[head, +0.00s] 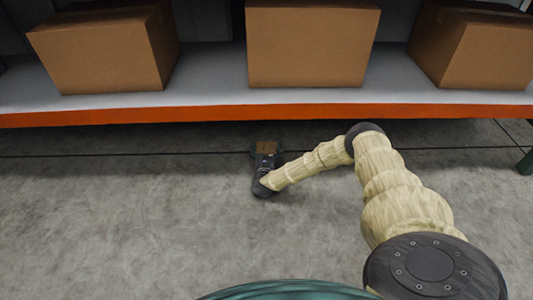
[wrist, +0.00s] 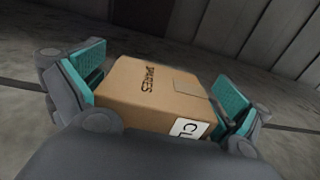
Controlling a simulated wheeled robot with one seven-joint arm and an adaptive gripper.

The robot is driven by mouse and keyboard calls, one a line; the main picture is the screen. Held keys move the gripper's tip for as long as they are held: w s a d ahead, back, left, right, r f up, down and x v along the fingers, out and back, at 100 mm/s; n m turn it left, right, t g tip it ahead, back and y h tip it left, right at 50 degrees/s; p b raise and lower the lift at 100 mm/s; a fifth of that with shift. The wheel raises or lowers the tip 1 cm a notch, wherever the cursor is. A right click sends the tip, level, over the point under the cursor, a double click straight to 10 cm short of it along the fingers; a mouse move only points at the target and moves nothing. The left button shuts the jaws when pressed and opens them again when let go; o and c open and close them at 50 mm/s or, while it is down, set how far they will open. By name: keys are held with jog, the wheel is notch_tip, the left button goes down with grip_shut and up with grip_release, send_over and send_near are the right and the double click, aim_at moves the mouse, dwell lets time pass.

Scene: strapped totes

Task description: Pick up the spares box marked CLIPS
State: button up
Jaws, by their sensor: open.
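The spares box (wrist: 150,88) is a small brown carton on the floor, with "SPARES" printed on its top. A white label on its near side shows the letters "CL"; the rest is hidden. In the head view the box (head: 266,148) is low under the shelf's front edge, at the end of my arm. My gripper (wrist: 160,92) is open, with one teal-padded finger on each side of the box. The right finger looks close to the box; I cannot tell whether either finger touches it. In the head view my gripper (head: 266,158) is small and dark.
A shelf with an orange front beam (head: 200,115) runs above and behind the box. Large cartons (head: 105,52) (head: 310,45) (head: 475,48) stand on it. The concrete floor (head: 120,220) at left is clear.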

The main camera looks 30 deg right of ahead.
jog(key=shift+c, duration=0.4)
jog(key=c, duration=0.9)
jog(key=shift+r, duration=0.15)
